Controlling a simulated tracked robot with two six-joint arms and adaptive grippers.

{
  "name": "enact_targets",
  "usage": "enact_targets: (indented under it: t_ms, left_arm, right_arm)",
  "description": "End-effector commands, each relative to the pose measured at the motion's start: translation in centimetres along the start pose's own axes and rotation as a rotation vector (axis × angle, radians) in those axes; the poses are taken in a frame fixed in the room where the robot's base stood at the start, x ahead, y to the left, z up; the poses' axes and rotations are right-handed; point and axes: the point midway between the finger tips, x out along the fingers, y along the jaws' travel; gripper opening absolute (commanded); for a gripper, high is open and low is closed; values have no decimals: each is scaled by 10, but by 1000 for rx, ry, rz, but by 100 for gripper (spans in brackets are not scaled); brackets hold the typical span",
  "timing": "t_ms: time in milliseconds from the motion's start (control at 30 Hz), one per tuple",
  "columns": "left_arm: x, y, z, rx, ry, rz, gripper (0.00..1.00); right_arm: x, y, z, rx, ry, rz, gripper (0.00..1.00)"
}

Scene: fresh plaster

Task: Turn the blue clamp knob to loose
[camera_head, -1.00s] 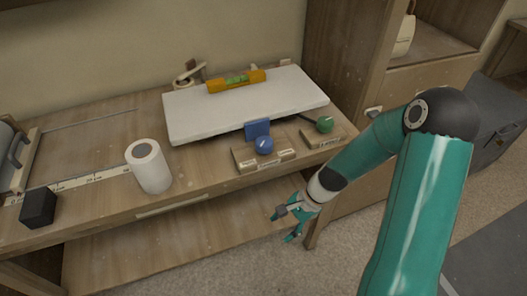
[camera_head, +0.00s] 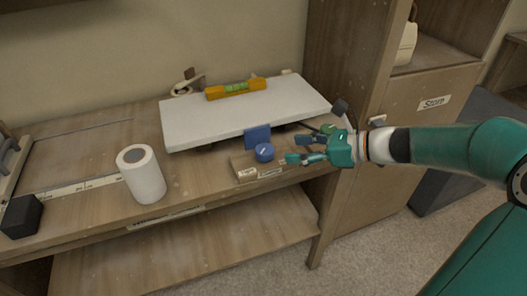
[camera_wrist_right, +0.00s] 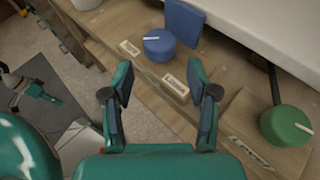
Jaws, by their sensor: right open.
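The blue clamp knob (camera_head: 264,152) sits on a small wooden block (camera_head: 246,168) at the bench's front edge, with a white pointer line on top. In the right wrist view the knob (camera_wrist_right: 159,45) lies ahead of the fingertips, and its white line points left. A blue upright plate (camera_head: 257,134) stands right behind it. My right gripper (camera_head: 292,149) is open and empty, to the right of the knob and apart from it. In the right wrist view its fingers (camera_wrist_right: 160,85) are spread, with a paper label (camera_wrist_right: 175,87) between them.
A green knob (camera_wrist_right: 287,126) is right of my right gripper in the wrist view. A white board (camera_head: 240,110) with an orange level (camera_head: 236,89) lies behind. A white roll (camera_head: 142,175) and black block (camera_head: 21,216) stand to the left.

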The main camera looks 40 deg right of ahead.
Motion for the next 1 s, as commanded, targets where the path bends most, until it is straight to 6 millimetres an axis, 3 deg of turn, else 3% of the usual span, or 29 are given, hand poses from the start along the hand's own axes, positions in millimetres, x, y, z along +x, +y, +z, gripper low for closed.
enact_targets:
  t_ms: [200,400,600,867,1000]
  left_arm:
    - [5,-2,0,0,0,0,40]
    - [8,-3,0,0,0,0,40]
    - [8,-3,0,0,0,0,40]
    - [8,-3,0,0,0,0,40]
    - [8,-3,0,0,0,0,40]
  right_arm:
    - [49,2,-2,0,1,7,59]
    - [80,1,-2,-1,1,3,59]
    - [93,0,-1,-2,2,0,59]
    - [94,0,-1,-1,2,-2,59]
    - [94,0,-1,-1,2,-2,40]
